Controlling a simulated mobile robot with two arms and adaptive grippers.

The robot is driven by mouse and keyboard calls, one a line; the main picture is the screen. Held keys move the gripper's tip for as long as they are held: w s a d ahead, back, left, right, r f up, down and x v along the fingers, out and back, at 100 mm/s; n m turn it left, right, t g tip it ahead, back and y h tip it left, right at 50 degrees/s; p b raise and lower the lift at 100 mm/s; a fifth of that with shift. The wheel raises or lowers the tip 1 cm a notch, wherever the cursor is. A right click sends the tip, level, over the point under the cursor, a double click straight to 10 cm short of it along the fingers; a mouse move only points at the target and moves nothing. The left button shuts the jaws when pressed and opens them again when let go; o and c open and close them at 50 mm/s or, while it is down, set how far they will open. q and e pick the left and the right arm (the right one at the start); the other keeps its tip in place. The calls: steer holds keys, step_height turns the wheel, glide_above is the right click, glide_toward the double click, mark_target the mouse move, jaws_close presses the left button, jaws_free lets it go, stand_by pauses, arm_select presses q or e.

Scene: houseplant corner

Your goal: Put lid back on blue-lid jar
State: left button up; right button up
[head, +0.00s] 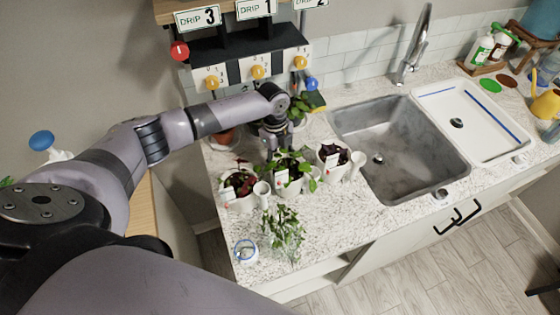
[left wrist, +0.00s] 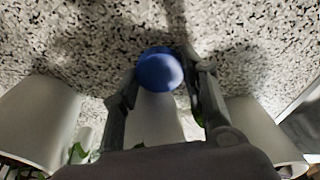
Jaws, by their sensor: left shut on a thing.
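My left gripper (head: 277,150) is low over the counter, behind the potted plants. In the left wrist view my left gripper (left wrist: 162,88) has its two fingers on either side of a round, smooth blue lid (left wrist: 160,70) and is shut on it. The lid is hidden in the head view. A small round white jar (head: 246,250) with blue on it stands near the counter's front left corner, apart from the gripper; whether its top is open is too small to tell. My right gripper is not in view.
Several white pots with plants stand close in front of the gripper, including the left pot (head: 240,200) and right pot (head: 333,163). A leafy plant (head: 283,232) stands right of the jar. The drip rack (head: 245,60) is behind, the sink (head: 400,150) to the right.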

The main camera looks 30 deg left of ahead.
arm_select(q)
steer(key=shift+r, duration=0.35)
steer(key=shift+s+a+r+b, duration=0.15)
steer(key=shift+a+r+b, duration=0.05)
steer(key=shift+r+b, duration=0.3)
steer(key=shift+s+a+r+b, duration=0.1)
steer(key=shift+a+r+b, duration=0.05)
steer(key=shift+r+b, duration=0.3)
steer(key=s+a+b, duration=0.1)
steer(key=s+a, duration=0.2)
steer(key=a, duration=0.1)
steer(key=s+a+b, duration=0.2)
steer(key=s+a, duration=0.2)
steer(key=s+a+b, duration=0.2)
steer(key=s+a, duration=0.1)
steer(key=a, duration=0.1)
steer(key=shift+s, duration=0.25)
steer(key=shift+s+a+r, duration=0.15)
steer(key=shift+s+a, duration=0.2)
steer(key=shift+a, duration=0.15)
